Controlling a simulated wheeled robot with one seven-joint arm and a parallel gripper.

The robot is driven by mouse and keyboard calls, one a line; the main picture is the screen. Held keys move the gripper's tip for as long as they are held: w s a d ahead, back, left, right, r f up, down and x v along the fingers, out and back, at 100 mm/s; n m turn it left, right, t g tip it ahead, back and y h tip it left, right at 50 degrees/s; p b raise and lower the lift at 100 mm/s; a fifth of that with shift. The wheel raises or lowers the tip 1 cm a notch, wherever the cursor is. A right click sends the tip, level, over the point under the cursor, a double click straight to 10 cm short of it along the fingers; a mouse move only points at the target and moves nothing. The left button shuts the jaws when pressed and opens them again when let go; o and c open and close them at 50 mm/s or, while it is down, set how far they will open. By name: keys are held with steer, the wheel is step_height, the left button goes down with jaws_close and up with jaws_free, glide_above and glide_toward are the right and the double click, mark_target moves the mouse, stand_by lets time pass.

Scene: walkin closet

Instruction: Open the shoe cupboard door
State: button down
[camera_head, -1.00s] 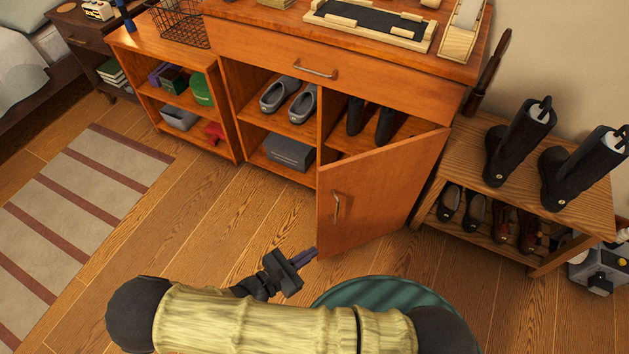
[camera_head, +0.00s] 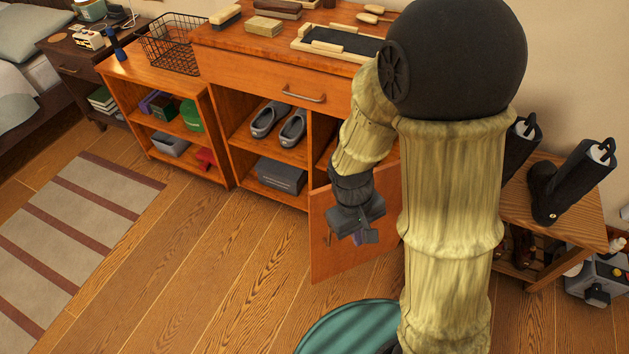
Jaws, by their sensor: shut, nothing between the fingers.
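The shoe cupboard door (camera_head: 335,266) is an orange-brown wooden panel at the front of the cupboard (camera_head: 250,66). It stands swung open, with its free edge at the left and bare floor below it. My arm hides its right part and most of the compartment behind it. My gripper (camera_head: 364,238) is shut and empty, pointing down in front of the door's outer face. I cannot tell whether it touches the door.
Grey shoes (camera_head: 279,123) and a grey box (camera_head: 282,176) sit in the open compartments. A wooden bench (camera_head: 570,200) with black boots (camera_head: 565,182) stands at the right. A green round object (camera_head: 345,330) is on the floor in front.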

steer(key=d+r+m+t+y, duration=0.2)
steer(key=d+r+m+t, duration=0.1)
steer(key=d+r+m, duration=0.2)
step_height(320, 180, up, 2)
steer(key=shift+w+d+r+m+t, duration=0.3)
steer(key=shift+d+m, duration=0.1)
steer(key=shift+d, duration=0.45)
steer(key=shift+a, duration=0.15)
